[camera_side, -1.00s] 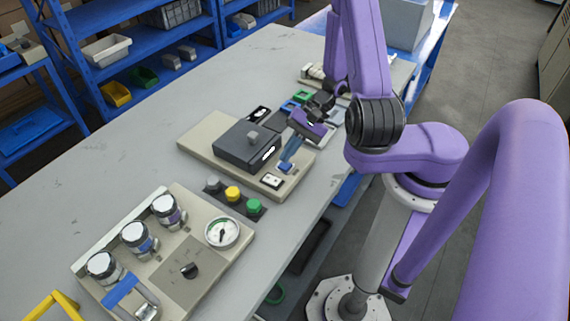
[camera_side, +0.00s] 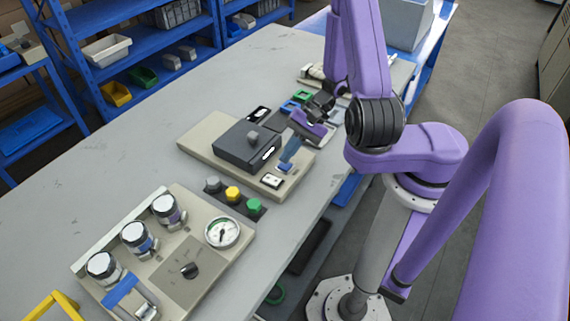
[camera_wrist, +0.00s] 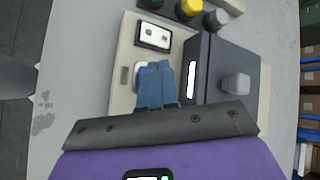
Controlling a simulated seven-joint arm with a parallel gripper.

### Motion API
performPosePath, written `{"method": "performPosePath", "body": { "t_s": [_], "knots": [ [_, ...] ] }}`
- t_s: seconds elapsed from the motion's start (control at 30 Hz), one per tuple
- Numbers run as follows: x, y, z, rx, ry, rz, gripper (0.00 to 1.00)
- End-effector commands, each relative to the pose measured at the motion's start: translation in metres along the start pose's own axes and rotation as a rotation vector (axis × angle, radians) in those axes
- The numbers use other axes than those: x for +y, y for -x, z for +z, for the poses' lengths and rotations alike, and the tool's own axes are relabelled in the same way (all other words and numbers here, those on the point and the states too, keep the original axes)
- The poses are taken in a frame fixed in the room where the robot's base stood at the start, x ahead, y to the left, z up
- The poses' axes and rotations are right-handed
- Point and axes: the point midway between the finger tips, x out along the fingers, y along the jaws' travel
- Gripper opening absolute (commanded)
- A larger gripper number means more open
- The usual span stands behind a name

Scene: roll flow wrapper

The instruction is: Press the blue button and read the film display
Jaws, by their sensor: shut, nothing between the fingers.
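The blue button (camera_side: 284,168) sits on the near end of a beige base plate (camera_side: 208,150), beside a dark grey box. My gripper (camera_side: 287,161) is shut and empty, its blue fingers pointing down at the button. The fingertips (camera_wrist: 157,72) are at or just above the button; I cannot tell whether they touch it. In the wrist view the fingers cover most of the button, and only a blue and pale edge (camera_wrist: 140,76) shows. A small white panel with dark marks (camera_wrist: 154,34) is next to it, also in the side view (camera_side: 272,181); its marks are too small to read.
The dark grey box (camera_side: 246,146) has a grey knob and a white slot. Grey, yellow and green buttons (camera_side: 232,193) stand in front. A panel with a gauge (camera_side: 222,232) and jars is at lower left. The table's left side is clear.

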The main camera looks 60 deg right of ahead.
Motion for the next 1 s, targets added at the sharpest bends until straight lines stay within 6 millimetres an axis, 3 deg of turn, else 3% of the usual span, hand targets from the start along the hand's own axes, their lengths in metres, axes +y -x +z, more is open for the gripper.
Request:
{"method": "performPosePath", "body": {
  "t_s": [1.0],
  "knots": [
    [0.0055, -0.0076, -0.0055, 0.000, 0.000, 0.000, 0.00]
  ]
}}
